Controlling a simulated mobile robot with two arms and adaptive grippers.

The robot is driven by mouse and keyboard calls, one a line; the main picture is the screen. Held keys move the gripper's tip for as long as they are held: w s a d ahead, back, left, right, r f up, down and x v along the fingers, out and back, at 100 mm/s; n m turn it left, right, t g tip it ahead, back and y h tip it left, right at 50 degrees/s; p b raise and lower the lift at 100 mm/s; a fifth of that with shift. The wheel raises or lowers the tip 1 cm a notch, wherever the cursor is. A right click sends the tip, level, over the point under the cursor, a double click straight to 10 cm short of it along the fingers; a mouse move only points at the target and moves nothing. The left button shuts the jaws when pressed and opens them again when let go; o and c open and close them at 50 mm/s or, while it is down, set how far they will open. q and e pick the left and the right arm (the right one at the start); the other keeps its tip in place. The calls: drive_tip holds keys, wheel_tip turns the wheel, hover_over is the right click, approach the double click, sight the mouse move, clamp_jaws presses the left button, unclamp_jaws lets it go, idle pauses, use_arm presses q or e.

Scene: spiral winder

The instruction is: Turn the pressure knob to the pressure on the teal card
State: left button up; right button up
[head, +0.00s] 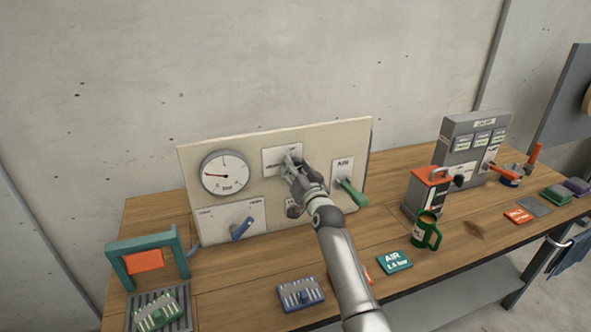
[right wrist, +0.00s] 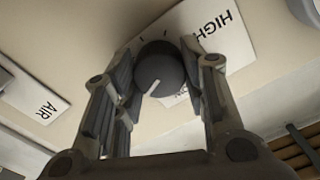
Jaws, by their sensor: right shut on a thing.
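The teal card (head: 396,260) lies on the bench and reads "AIR" with a bar figure that looks like 1.5. The round pressure gauge (head: 225,174) is on the upright panel; its red needle points left. My right gripper (head: 292,164) is at the panel's upper middle label plate and hides most of the knob there. In the right wrist view, my right gripper (right wrist: 160,88) is shut on the dark round knob (right wrist: 160,70), one finger on each side. My left gripper is not in view.
The panel (head: 330,140) also carries a green AIR lever (head: 352,192) and a blue lever (head: 241,229). A green mug (head: 427,233) and a grey-red box (head: 425,194) stand to the right. My right forearm crosses the bench, beside a blue block (head: 301,294).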

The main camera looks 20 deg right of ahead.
drive_tip(key=o, duration=1)
drive_tip(key=s, duration=1.2)
drive_tip(key=shift+d, duration=0.2)
drive_tip(key=shift+f, duration=0.1)
